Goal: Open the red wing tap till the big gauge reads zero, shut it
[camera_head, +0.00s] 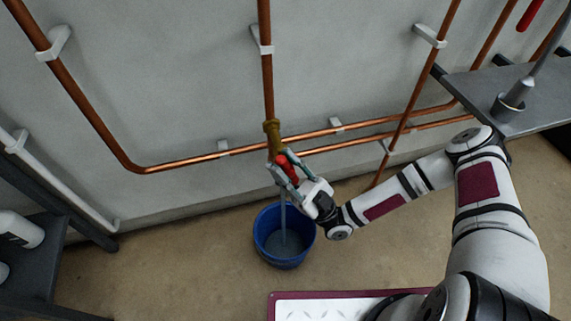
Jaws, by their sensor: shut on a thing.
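The red wing tap (287,167) sits at the lower end of a brass fitting (272,135) on the vertical copper pipe. My gripper (284,171) is at the tap and shut on its red wing. A thin grey-blue stream (283,215) runs straight down below the tap into a blue bucket (261,240) on the floor. Some water shows in the bottom of the bucket. My gripper's fingers partly hide the tap body. The big gauge does not show in this view.
Copper pipes (185,161) run along the wall, held by white brackets. A dark shelf (535,85) with a grey stand (510,104) is at the right. A dark rack (45,268) with white containers is at the left. The floor around the bucket is clear.

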